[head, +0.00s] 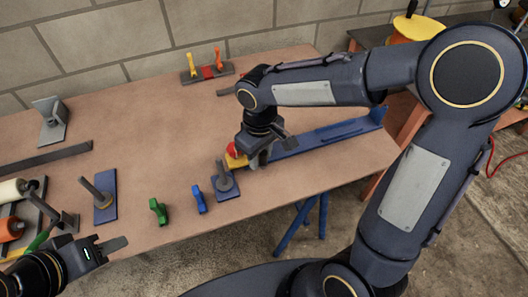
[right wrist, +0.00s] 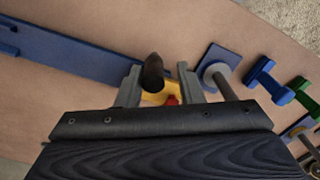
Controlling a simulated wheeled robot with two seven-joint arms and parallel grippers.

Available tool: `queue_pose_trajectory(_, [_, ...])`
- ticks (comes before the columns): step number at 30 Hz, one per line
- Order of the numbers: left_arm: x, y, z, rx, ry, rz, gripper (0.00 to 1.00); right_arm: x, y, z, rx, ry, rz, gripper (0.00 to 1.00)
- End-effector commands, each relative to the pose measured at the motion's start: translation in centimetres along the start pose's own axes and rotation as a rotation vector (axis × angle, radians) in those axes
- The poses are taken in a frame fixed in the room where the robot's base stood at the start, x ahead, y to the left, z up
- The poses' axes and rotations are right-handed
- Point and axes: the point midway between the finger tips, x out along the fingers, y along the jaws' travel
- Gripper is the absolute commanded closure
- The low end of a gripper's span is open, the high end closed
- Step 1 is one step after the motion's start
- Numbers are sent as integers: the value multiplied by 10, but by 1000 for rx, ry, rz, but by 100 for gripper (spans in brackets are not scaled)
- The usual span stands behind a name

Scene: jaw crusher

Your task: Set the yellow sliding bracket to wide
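The yellow sliding bracket (head: 236,160) sits at the left end of the long blue rail (head: 325,137), with a red part (head: 233,150) on it. My right gripper (head: 262,160) is low over the rail at the bracket's right side and hides part of it. In the right wrist view, the gripper (right wrist: 158,75) is open, its fingers on either side of a dark rounded knob (right wrist: 152,72). The yellow bracket (right wrist: 155,97) shows beneath, partly hidden; I cannot tell whether a finger touches it. My left gripper (head: 98,233) is open and empty at the lower left.
A blue plate with a grey post (head: 225,183) stands beside the rail's left end. Blue (head: 199,198) and green (head: 158,210) clamp-like pieces lie further left. The middle of the table is clear.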

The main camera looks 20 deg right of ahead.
Motion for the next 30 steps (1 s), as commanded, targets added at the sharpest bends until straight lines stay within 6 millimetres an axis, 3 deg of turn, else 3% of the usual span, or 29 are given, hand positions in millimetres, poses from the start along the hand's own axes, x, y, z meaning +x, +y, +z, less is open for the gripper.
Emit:
queue_pose_trajectory(11, [-1,0,0,0,0,0,64,-3,2,0,3,-2,3,58])
queue_pose_trajectory(24, [-9,4,-5,0,0,0,64,-69,1,0,1,1,2,58])
queue_pose_trajectory(30, [-10,4,-5,0,0,0,64,-78,1,0,1,-2,1,58])
